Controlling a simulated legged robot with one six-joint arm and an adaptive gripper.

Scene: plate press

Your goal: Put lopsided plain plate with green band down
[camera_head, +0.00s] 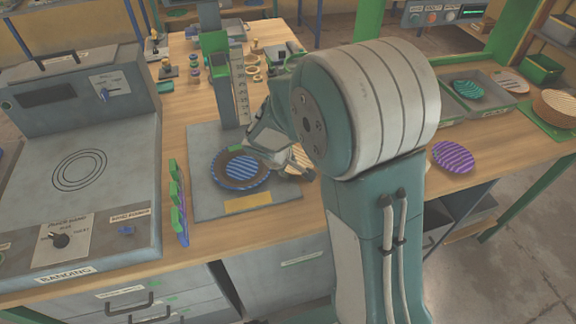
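My gripper (290,160) is low over the right side of the grey press base, partly hidden by my own arm. A tan ribbed plate (302,157) shows right at its fingers, partly covered. I cannot tell whether the fingers hold it, and no green band is clear on it.
A grey column with a scale (240,88) rises behind the base. A green-tabbed rack (178,200) stands at its left, beside a grey banding machine (75,170). A purple plate (453,156) lies on the right table. A teal plate (467,90) sits in a tray behind.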

